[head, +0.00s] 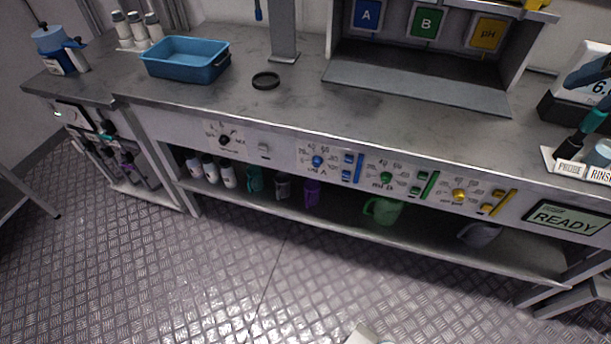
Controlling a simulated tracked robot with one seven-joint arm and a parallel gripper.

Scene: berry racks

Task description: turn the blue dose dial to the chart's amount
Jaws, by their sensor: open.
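The blue dose dial (317,161) is a small round knob on the front panel of the bench, with a printed scale around it and "ml A" lettering below. Its pointer and exact setting are too small to read. A blue lever or slider (347,168) sits just right of it. Nothing touches the dial. No chart with readable amounts shows in this view. My gripper is not in view; only a pale piece at the bottom edge shows, which I cannot identify.
A green dial (386,178), a yellow dial (459,195) and a black knob (224,140) share the panel. A READY screen (564,219) is at right. A blue tray (186,72) stands on top. Bottles and jugs fill the lower shelf. The floor (250,280) in front is clear.

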